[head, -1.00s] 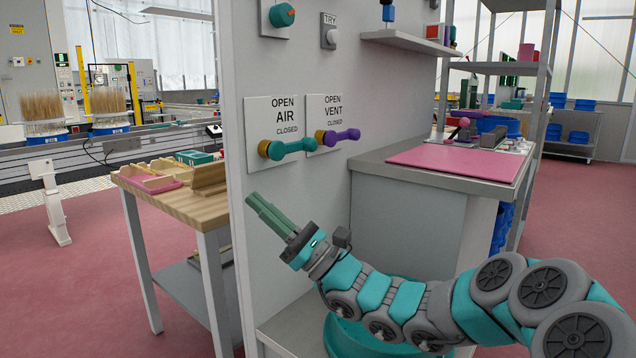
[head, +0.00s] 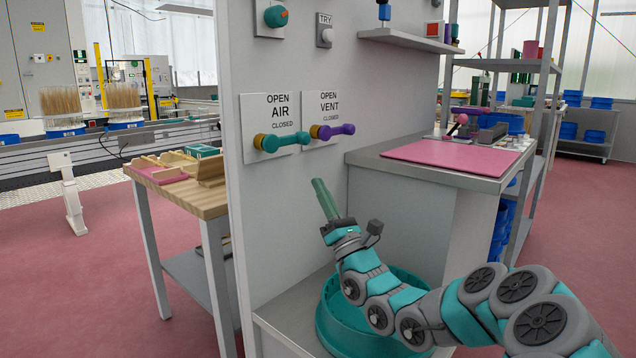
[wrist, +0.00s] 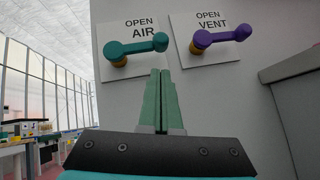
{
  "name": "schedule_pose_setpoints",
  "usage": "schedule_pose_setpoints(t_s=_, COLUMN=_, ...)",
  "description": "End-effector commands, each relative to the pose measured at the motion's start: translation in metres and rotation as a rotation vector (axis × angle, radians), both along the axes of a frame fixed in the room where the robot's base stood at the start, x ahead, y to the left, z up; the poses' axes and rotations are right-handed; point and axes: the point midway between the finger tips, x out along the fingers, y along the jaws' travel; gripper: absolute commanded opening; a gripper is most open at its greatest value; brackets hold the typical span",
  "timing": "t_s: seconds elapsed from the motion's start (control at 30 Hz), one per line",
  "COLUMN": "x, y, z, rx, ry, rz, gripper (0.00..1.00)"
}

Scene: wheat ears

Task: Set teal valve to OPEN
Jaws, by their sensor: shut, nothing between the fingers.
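The teal valve handle (head: 281,141) is on the plate labelled AIR on the grey panel. Its lever lies sideways, pointing right from a yellow-orange hub, beside the word CLOSED; OPEN is printed at the top. It also shows in the wrist view (wrist: 136,46), above my fingers. My gripper (head: 319,184) is shut and empty, its green fingers pointing up, below and right of the teal handle in the head view. In the wrist view my fingertips (wrist: 160,73) appear just under the lever's right end, with no clear contact.
A purple valve handle (head: 333,131) labelled VENT sits close to the right of the teal one. A counter with a pink mat (head: 455,150) juts out at right. A wooden table (head: 205,203) stands at left. A small shelf (head: 398,36) is above.

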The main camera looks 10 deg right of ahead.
Motion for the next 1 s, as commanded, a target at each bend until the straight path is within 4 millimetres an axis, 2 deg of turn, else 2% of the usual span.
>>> schedule_pose_setpoints(t_s=0.2, x=0.026, y=0.013, z=0.029, rx=-0.002, ry=-0.004, rz=0.002, gripper=0.00)
schedule_pose_setpoints(t_s=0.4, x=0.046, y=0.019, z=0.048, rx=-0.002, ry=-0.003, rz=0.001, gripper=0.00)
schedule_pose_setpoints(t_s=0.6, x=0.055, y=0.021, z=0.057, rx=0.001, ry=-0.003, rz=0.000, gripper=0.00)
schedule_pose_setpoints(t_s=1.0, x=0.055, y=0.022, z=0.058, rx=0.001, ry=-0.003, rz=-0.001, gripper=0.00)
